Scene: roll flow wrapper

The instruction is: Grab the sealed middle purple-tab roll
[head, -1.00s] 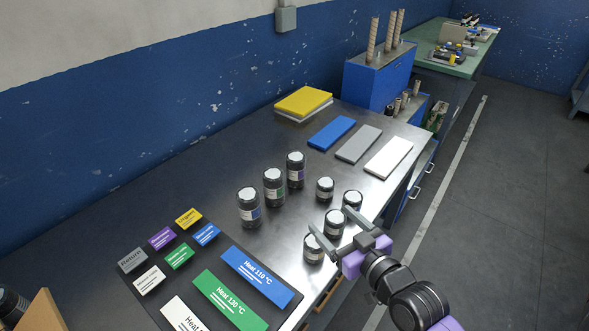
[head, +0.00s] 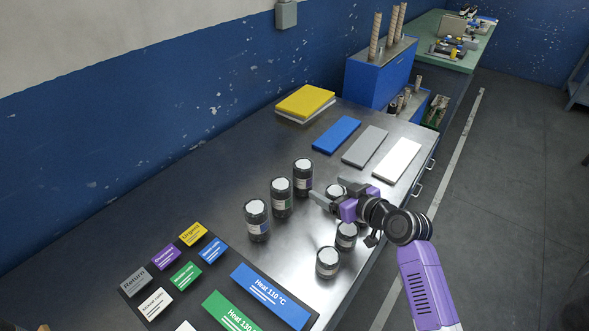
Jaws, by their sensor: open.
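Several dark rolls with pale tops and white labels stand upright on the metal table. Three taller ones form a slanted row: a near roll (head: 257,222) with a bluish or purple tab, a middle roll (head: 281,198) with a green tab, and a far roll (head: 303,179) with a purple-looking tab. Shorter rolls stand to their right, including a near one (head: 328,263) and another (head: 346,236); their tabs are unreadable. My gripper (head: 328,190) is open, fingers pointing left toward the far tall roll. A short roll (head: 334,191) shows between or beneath the fingers. Which rolls are sealed cannot be told.
A dark mat with coloured label cards (head: 186,275) lies front left. Blue (head: 337,136), grey (head: 365,146) and white (head: 397,159) flat blocks lie behind my gripper. A yellow block stack (head: 305,101) and blue cabinet (head: 379,75) are at the back. Bare table lies left of the tall rolls.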

